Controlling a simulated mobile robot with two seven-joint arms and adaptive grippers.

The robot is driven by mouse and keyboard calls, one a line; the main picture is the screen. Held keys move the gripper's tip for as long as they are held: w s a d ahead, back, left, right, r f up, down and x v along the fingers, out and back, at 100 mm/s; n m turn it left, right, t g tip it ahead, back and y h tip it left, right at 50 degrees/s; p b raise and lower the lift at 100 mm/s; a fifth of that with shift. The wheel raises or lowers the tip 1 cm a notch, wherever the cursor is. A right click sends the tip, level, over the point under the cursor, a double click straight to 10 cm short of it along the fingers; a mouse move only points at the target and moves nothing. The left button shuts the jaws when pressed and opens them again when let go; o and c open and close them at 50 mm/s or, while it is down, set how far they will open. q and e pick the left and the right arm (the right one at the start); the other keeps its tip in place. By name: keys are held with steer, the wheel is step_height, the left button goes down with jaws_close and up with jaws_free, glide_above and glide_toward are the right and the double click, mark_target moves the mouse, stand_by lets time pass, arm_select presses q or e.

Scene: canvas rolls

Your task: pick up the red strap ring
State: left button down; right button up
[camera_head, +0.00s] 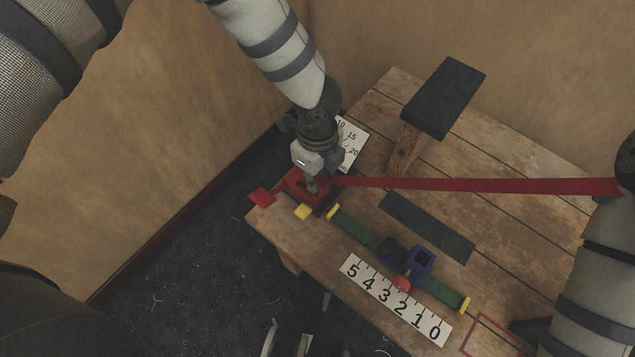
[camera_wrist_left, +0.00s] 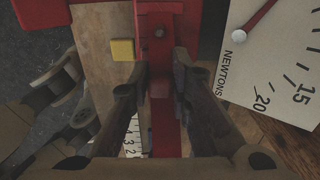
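A long red strap (camera_head: 470,185) runs almost level across the table from my left gripper to my right arm at the right edge, where its far end is hidden. My left gripper (camera_head: 314,189) points down at a red fitting (camera_head: 299,182) near the table's left corner. In the left wrist view, its fingers (camera_wrist_left: 160,72) sit on both sides of a narrow red part (camera_wrist_left: 166,135) below a wider red block (camera_wrist_left: 155,20). I cannot tell whether they touch it. No separate ring shape is clear. My right gripper is out of the picture.
On the wooden table (camera_head: 520,210) are a dial card (camera_head: 352,150), a black-topped post (camera_head: 443,97), a dark flat strip (camera_head: 427,227), a green bar (camera_head: 355,232) with a blue slider (camera_head: 418,262), and a number scale (camera_head: 395,300). A wall stands close behind.

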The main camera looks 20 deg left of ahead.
mark_target(319, 179)
arm_select(q)
steer(key=shift+r, duration=0.15)
steer(key=shift+r, duration=0.35)
steer(key=r, duration=0.3)
steer(key=shift+s+d+r+p, duration=0.15)
steer(key=shift+s+r+p, duration=0.1)
steer(key=shift+p, duration=0.15)
steer(key=s+d+r+p, duration=0.1)
steer(key=s+d+r, duration=0.2)
steer(key=s, duration=0.3)
steer(key=s+d+r+p, duration=0.1)
steer(key=s+d+r, duration=0.2)
steer(key=s+r, duration=0.2)
steer(key=shift+s+d+r+p, duration=0.25)
steer(key=shift+s+r+p, duration=0.05)
steer(key=shift+s+p, duration=0.1)
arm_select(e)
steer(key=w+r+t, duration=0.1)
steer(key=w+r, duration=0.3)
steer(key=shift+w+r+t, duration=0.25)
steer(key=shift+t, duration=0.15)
